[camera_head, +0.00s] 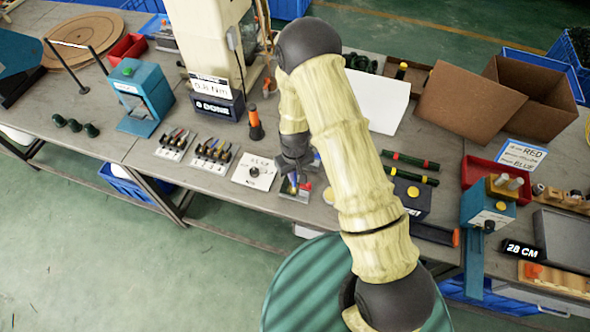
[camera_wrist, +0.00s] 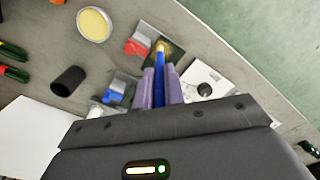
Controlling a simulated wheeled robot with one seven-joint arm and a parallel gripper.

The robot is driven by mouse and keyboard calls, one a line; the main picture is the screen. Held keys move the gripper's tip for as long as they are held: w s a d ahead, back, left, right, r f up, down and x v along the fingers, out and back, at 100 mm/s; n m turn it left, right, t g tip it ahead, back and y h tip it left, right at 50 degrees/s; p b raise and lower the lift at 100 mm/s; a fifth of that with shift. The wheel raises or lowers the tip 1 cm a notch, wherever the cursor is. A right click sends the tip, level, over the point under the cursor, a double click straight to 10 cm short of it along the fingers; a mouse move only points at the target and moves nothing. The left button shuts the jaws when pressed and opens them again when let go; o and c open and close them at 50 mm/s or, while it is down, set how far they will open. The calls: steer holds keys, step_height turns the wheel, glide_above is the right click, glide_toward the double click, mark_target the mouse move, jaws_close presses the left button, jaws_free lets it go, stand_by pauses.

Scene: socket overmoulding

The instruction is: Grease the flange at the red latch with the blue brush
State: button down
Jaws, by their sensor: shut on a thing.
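My gripper (camera_wrist: 160,92) shows in the wrist view with its purple fingers shut on the blue brush (camera_wrist: 159,72). The brush points away from the wrist toward a dark plate with a yellowish part, seemingly the flange (camera_wrist: 162,48), beside the red latch (camera_wrist: 137,44). The brush's tip overlaps the flange area; I cannot tell if it touches. A second fixture with a blue latch (camera_wrist: 113,97) sits nearer the wrist, to the left. A round tin with pale yellow content (camera_wrist: 94,24) lies at upper left. In the head view my gripper (camera_head: 292,184) is low over the bench by the red latch (camera_head: 307,187).
A white plate with a black knob (camera_wrist: 205,88) lies right of the fingers. A black cylinder (camera_wrist: 68,81) stands left. In the head view, tool cards (camera_head: 212,151) lie left, and a black box with a yellow button (camera_head: 412,192) stands right. The bench's front edge is close.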

steer(key=shift+s+a, duration=0.1)
steer(key=shift+s, duration=0.15)
steer(key=shift+w, duration=0.15)
steer(key=shift+w+d, duration=0.3)
steer(key=shift+w, duration=0.5)
steer(key=shift+s, duration=0.1)
steer(key=shift+s+a, duration=0.3)
steer(key=shift+s, duration=0.5)
